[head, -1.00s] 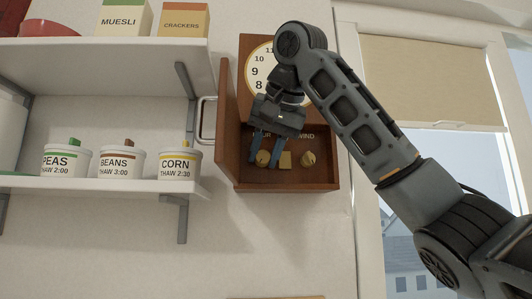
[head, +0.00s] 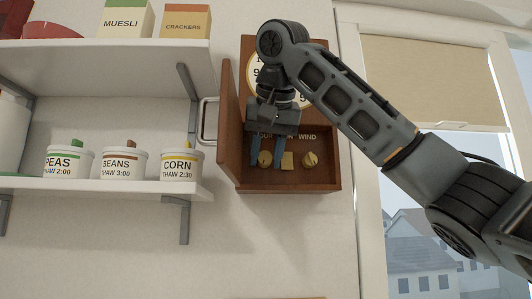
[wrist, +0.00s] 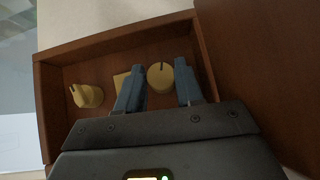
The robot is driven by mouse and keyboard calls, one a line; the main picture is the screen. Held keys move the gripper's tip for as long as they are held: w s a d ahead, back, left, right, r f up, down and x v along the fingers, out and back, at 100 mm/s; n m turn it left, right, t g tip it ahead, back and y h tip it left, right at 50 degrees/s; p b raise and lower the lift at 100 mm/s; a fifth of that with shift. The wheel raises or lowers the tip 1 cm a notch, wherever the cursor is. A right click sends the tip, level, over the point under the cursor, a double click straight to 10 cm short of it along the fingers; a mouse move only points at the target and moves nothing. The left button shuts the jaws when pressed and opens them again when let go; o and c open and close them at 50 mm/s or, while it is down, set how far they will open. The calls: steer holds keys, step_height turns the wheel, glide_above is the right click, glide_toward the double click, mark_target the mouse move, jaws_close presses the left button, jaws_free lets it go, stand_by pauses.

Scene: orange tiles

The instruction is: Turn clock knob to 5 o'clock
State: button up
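The clock (head: 290,80) is a wooden wall case with a white dial, mostly hidden behind my arm, so its hands cannot be read. Its lower compartment holds a round brass knob (head: 265,158) at the left, a square brass piece (head: 287,161) in the middle and a winged brass knob (head: 310,159) at the right. My gripper (head: 266,164) is open, its blue fingers on either side of the left knob. In the wrist view that round knob (wrist: 160,77) shows a dark mark and sits between the fingers, with gaps visible. The label over it is partly covered.
The clock's wooden door (head: 229,125) stands open at the left, close to my gripper. A shelf (head: 100,184) with peas, beans and corn tubs is farther left. The compartment's side wall (head: 335,160) bounds the right. A window (head: 430,210) lies beyond.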

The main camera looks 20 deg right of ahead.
steer(key=shift+o, duration=0.3)
steer(key=shift+r, duration=0.1)
steer(key=shift+s+r, duration=0.2)
steer(key=b+v, duration=0.2)
steer(key=v, duration=0.5)
steer(key=shift+s, duration=0.1)
steer(key=shift+o, duration=0.2)
